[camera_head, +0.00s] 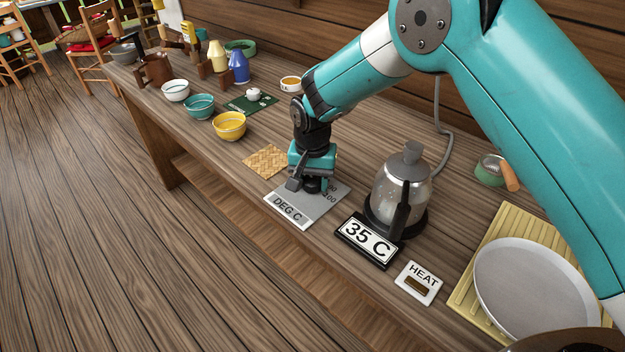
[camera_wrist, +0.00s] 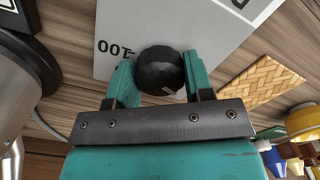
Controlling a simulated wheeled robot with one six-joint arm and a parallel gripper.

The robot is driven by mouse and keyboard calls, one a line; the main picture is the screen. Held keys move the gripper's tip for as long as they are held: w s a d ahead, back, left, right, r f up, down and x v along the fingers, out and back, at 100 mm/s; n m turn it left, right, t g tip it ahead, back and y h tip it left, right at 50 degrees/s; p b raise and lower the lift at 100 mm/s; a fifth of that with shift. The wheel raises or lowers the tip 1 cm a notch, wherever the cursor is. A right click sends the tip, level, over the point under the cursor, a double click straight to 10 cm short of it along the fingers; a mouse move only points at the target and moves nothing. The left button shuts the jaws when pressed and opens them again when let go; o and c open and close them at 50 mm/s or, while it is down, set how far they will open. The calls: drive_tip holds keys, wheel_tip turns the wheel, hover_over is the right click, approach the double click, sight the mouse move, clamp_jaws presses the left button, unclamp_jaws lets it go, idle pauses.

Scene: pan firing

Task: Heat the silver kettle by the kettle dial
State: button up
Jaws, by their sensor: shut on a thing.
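The silver kettle (camera_head: 399,186) stands upright on its black base, with its black handle toward the front. A display (camera_head: 368,241) in front of it reads 35 C. The grey dial plate (camera_head: 290,210) marked DEG C lies left of the kettle. My gripper (camera_head: 312,184) points down at the plate and hides most of the dial in the head view. In the wrist view the round black dial knob (camera_wrist: 160,70) sits between my two teal fingers (camera_wrist: 158,82), which are shut on it. The plate shows the number 100 beside the knob.
A white HEAT switch (camera_head: 418,283) lies right of the display. A slatted yellow mat with a round grey tray (camera_head: 530,290) is at the right. A woven mat (camera_head: 266,161) and several bowls, including a yellow one (camera_head: 229,125), are at the left.

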sight(312, 178)
drive_tip(key=m, duration=0.5)
drive_tip(key=shift+r+m, duration=0.1)
drive_tip(key=shift+m, duration=0.3)
idle(0.4)
drive_tip(key=o, duration=0.9)
drive_tip(key=shift+r+b, duration=1.15)
drive_tip(key=shift+r, duration=7.5)
